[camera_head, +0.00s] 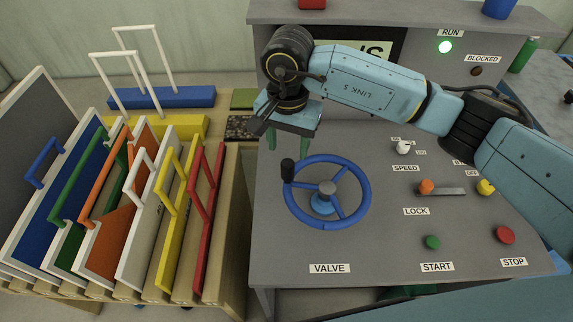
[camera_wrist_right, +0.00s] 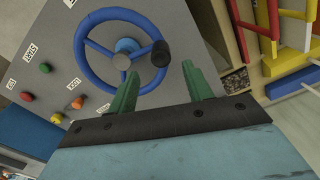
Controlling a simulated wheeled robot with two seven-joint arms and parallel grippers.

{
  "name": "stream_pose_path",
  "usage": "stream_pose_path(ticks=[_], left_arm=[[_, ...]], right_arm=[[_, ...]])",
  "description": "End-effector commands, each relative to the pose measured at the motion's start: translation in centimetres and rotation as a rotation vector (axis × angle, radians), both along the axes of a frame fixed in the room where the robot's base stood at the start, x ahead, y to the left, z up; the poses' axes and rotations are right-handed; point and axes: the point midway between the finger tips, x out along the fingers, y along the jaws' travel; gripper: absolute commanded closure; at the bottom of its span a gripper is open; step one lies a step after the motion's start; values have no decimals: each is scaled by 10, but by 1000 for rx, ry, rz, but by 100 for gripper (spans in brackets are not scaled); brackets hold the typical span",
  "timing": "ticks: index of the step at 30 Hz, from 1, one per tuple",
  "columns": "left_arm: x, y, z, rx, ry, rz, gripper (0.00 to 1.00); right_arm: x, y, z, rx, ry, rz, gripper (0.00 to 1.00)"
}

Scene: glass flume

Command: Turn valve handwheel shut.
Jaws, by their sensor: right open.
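The valve handwheel (camera_head: 328,228) is a blue three-spoked wheel with a grey hub and a black knob (camera_head: 288,170) on its rim. It lies on the grey console above the VALVE label (camera_head: 329,268). My right gripper (camera_head: 288,140) is above the console's left edge, just behind the knob, with green fingers apart and nothing between them. In the right wrist view the wheel (camera_wrist_right: 88,67) and its black knob (camera_wrist_right: 160,54) lie beyond the open fingers (camera_wrist_right: 160,95), apart from them as far as I can tell. My left gripper does not show.
Left of the console stands a wooden rack (camera_head: 235,240) of coloured panels with tall handles. The console carries a white SPEED knob (camera_head: 403,147), an orange LOCK slider (camera_head: 426,186), a green START button (camera_head: 432,242) and a red STOP button (camera_head: 505,235).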

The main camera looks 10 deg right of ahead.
Motion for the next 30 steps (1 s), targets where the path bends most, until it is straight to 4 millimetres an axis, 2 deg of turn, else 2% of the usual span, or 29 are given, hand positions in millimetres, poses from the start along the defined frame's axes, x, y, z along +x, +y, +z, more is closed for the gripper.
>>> stream_pose_path(ticks=[2,5,8,12,17,26,27,30], left_arm=[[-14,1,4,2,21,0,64],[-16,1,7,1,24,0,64],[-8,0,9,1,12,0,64],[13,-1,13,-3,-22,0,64],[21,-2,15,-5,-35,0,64],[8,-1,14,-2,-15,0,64],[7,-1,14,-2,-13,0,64],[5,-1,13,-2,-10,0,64]], right_arm=[[-2,0,-18,-2,7,-2,50],[-2,1,-40,0,6,-1,50],[-1,1,-59,1,5,-1,50],[-1,0,-81,0,4,-1,50],[-1,1,-93,1,2,-1,50],[0,1,-96,1,0,0,50],[0,1,-96,1,0,0,51],[0,1,-96,1,0,0,64]])
